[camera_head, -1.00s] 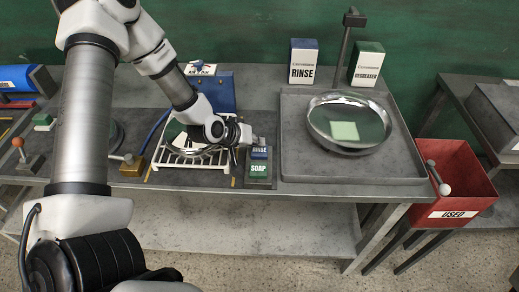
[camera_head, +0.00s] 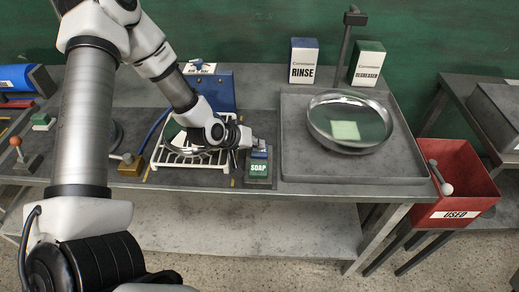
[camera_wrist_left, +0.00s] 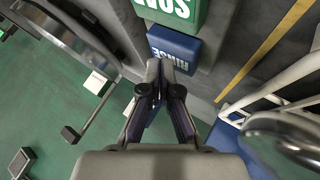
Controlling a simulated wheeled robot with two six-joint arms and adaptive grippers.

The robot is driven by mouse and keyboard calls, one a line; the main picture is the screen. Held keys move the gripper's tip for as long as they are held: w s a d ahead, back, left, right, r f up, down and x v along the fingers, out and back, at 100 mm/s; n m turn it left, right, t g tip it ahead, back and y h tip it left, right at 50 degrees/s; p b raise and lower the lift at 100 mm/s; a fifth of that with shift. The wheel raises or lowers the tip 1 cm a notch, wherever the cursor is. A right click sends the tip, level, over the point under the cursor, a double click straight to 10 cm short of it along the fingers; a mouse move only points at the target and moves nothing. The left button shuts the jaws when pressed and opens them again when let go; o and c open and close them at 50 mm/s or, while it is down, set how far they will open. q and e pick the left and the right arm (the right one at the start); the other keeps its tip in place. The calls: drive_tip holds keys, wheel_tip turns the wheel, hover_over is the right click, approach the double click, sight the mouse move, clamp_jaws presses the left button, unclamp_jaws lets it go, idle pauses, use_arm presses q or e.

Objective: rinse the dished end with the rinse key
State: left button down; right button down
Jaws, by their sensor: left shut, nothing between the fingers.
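The dished end (camera_head: 318,122) is a shiny round metal dish with a pale green square patch inside, resting in the grey tray. The blue rinse key (camera_head: 259,155) sits just behind the green soap key (camera_head: 258,170), left of the tray. My left gripper (camera_head: 261,144) is shut and empty, its fingertips at the rinse key and partly covering it. In the left wrist view the closed fingertips (camera_wrist_left: 160,72) overlap the edge of the blue rinse key (camera_wrist_left: 174,45). I cannot tell whether they touch it or press it down. My right gripper is not in view.
The grey tray (camera_head: 300,172) has a dark upright post (camera_head: 343,48) behind it. A rinse box (camera_head: 303,62) and a degreaser box (camera_head: 366,64) stand at the back. A white rack (camera_head: 190,161) lies under my left forearm. A red used bin (camera_head: 464,180) stands at the right.

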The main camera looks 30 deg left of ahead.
use_arm(q)
drive_tip(key=shift+f, duration=0.35)
drive_tip(key=shift+r, duration=0.1)
idle(0.4)
drive_tip(key=shift+r+p, duration=0.6)
drive_tip(key=shift+r, duration=0.3)
wheel_tip(320, 180, up, 5)
drive_tip(key=p, duration=0.4)
drive_tip(key=shift+r, duration=0.1)
idle(0.4)
